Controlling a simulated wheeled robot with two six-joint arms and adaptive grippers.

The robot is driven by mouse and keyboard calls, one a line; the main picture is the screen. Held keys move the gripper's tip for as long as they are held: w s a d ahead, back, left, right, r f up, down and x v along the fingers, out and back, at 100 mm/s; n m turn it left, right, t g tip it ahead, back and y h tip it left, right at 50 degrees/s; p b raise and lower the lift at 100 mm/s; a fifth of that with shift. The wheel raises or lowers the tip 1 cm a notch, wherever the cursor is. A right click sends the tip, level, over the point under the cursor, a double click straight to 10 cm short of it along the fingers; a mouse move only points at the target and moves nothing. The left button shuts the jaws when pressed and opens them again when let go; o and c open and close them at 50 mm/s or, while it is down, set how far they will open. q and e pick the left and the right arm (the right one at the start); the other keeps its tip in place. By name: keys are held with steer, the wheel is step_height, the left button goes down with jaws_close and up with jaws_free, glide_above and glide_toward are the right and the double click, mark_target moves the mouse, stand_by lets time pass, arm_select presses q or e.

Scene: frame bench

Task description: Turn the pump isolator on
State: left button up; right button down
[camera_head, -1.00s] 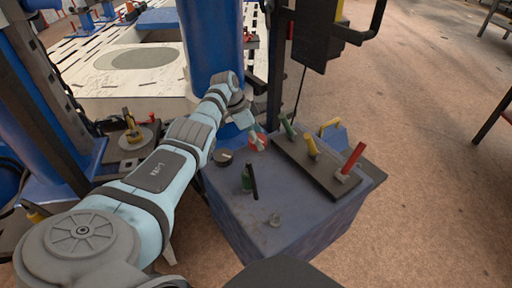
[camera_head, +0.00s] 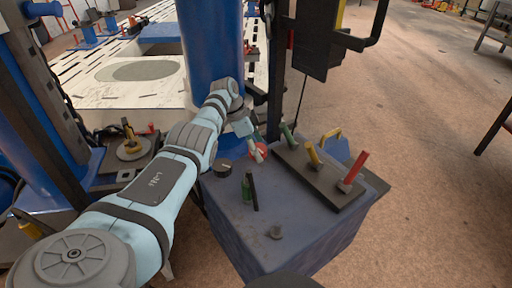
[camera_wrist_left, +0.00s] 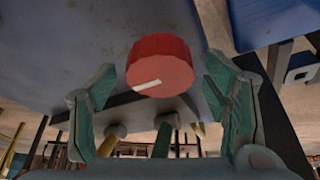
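A red round knob with a white pointer line, which may be the pump isolator, shows large in the left wrist view (camera_wrist_left: 160,66). In the head view the red knob (camera_head: 262,149) is partly hidden by my left gripper (camera_head: 250,143), at the far edge of the blue bench box (camera_head: 305,240). In the left wrist view my left gripper (camera_wrist_left: 162,104) is open, one green-padded finger on each side of the knob, with gaps to it. The white line slants slightly, its left end lower. I cannot tell how deep the fingers reach. My right gripper is not in view.
A dark plate (camera_head: 318,175) beside the knob bears green, yellow and red levers (camera_head: 353,172). A blue column (camera_head: 210,40) rises behind.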

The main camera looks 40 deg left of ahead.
arm_select(q)
steer(key=v, duration=1.2)
